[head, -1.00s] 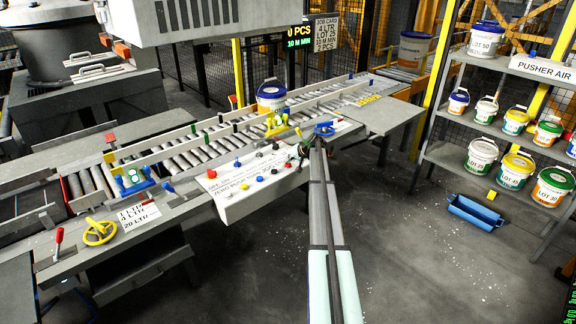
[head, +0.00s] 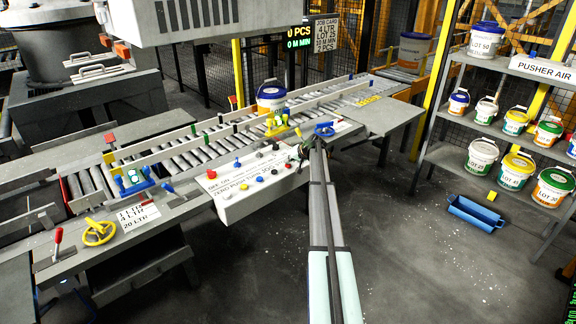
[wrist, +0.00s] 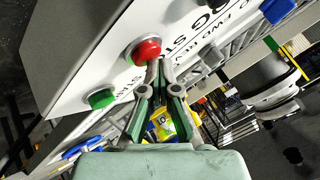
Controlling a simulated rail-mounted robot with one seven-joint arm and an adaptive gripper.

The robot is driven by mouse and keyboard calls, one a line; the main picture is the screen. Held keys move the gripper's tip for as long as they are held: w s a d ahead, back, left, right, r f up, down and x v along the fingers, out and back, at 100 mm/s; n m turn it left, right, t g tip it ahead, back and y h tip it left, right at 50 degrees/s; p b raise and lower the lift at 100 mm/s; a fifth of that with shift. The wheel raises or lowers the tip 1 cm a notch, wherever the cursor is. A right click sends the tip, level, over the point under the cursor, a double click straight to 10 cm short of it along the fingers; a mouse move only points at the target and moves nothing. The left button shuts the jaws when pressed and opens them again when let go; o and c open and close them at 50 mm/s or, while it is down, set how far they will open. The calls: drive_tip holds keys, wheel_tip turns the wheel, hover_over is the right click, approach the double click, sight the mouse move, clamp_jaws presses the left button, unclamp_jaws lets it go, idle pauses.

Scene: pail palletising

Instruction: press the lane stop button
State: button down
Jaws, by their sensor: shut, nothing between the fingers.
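A red round button (wrist: 147,51) in a pale collar stands on the white-labelled face of the control panel (wrist: 75,50) in the wrist view. Printed words beside it are only partly readable, with "STO" among them. My gripper (wrist: 158,68) is shut and empty. Its fingertips overlap the lower right edge of the red button in the picture; I cannot tell whether they touch it. A green button (wrist: 101,98) sits to the lower left and a blue knob (wrist: 277,9) to the upper right. In the head view my gripper (head: 303,150) is at the panel's right end and hides that button.
Other coloured buttons and knobs line the panel (head: 235,208). A blue-lidded pail (head: 271,97) stands on the roller conveyor behind it. Shelves of pails and a blue tray (head: 475,213) on the floor are further right.

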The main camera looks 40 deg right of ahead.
drive_tip(key=shift+r, duration=0.75)
drive_tip(key=shift+r, duration=0.15)
drive_tip(key=shift+r+p, duration=0.35)
drive_tip(key=shift+r, duration=2.05)
